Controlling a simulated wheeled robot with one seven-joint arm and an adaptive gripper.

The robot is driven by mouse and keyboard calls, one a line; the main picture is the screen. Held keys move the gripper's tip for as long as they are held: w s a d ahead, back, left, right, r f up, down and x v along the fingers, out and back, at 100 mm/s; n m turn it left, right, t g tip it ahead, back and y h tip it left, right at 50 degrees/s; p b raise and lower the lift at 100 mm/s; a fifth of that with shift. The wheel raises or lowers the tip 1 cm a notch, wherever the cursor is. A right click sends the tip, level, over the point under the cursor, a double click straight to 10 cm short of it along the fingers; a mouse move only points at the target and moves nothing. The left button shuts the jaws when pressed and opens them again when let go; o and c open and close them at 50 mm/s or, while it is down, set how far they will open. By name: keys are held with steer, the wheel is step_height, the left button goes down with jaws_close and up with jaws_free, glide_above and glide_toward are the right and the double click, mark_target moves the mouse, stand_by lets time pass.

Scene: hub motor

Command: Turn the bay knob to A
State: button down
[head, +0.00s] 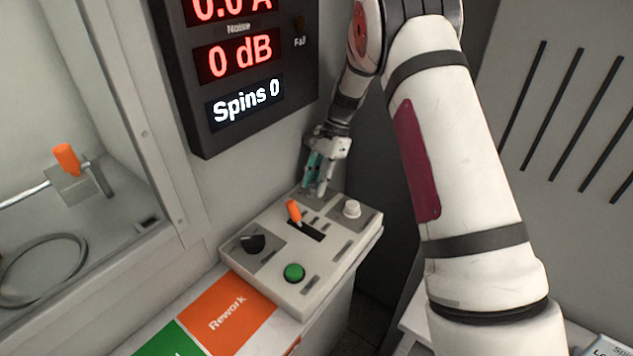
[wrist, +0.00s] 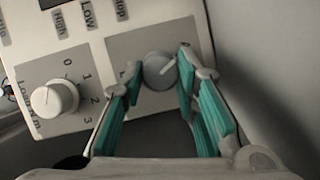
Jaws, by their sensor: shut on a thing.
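In the wrist view a round grey knob (wrist: 157,70), which appears to be the bay knob, sits on a darker plate of the control box. Its pale pointer line slants to the upper right. Letters beside it are partly hidden by the fingers, so I cannot read its setting. My gripper (wrist: 159,72) has its teal-padded fingers shut on this knob, one on each side. In the head view my gripper (head: 318,178) reaches down to the far end of the control box (head: 325,272) and hides the knob.
A white load knob (wrist: 55,98) marked 0 to 3 is close by; it also shows in the head view (head: 351,208). An orange lever (head: 293,211), a black knob (head: 253,243) and a green button (head: 294,272) share the box. A display panel (head: 240,130) hangs behind.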

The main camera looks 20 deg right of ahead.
steer(key=c, duration=1.2)
jaws_free()
steer(key=shift+c, duration=0.2)
steer(key=v, duration=1.2)
